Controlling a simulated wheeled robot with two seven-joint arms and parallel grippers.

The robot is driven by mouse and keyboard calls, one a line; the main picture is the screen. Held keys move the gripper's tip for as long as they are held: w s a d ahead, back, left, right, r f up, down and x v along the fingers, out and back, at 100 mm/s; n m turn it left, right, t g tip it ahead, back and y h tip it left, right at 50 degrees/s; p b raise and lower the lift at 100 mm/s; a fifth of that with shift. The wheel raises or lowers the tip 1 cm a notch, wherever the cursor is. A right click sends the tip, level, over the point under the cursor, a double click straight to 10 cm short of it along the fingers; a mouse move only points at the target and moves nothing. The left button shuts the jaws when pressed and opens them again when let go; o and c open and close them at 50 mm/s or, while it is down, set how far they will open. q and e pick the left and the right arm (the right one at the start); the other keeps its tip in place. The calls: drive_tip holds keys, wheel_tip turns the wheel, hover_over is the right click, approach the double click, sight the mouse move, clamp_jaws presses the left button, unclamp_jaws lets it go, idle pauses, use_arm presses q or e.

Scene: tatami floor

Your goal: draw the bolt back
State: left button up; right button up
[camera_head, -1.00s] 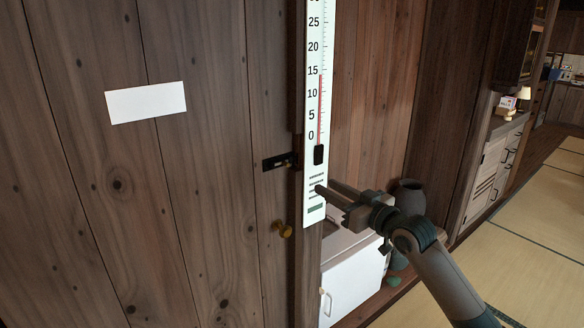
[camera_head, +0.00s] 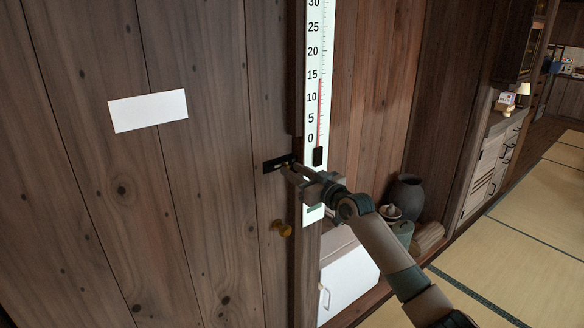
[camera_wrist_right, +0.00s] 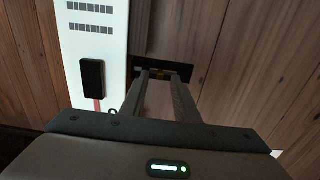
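The bolt (camera_head: 271,164) is a small black fitting set level on the plank door's right edge, beside the frame post. It also shows in the wrist view as a dark plate (camera_wrist_right: 187,72) with a small brass-coloured piece at its middle. My right gripper (camera_head: 288,170) reaches in from the right, its fingertips at the bolt's right end. In the wrist view its two fingers (camera_wrist_right: 160,82) are apart, with the brass-coloured piece between their tips. I cannot tell whether they touch it. The tips hide part of the bolt in the head view. My left gripper is out of view.
A brass door knob (camera_head: 282,229) sits below the bolt. A tall white thermometer board (camera_head: 315,100) hangs just right of the door and is partly behind my gripper. A white cabinet (camera_head: 350,282) and dark jar (camera_head: 406,193) stand lower right. Tatami floor lies open at right.

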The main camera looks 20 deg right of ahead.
drive_tip(key=shift+w+a, duration=0.25)
drive_tip(key=shift+w, duration=0.45)
clamp_jaws()
drive_tip(key=shift+s+a+p, duration=0.2)
drive_tip(key=shift+a+p, duration=0.2)
drive_tip(key=shift+a, duration=0.1)
drive_tip(key=shift+s+a+f, duration=0.1)
drive_tip(key=shift+a, duration=0.25)
drive_tip(key=shift+c, duration=0.9)
unclamp_jaws()
drive_tip(key=shift+o, duration=0.9)
drive_tip(key=shift+s+a, duration=0.1)
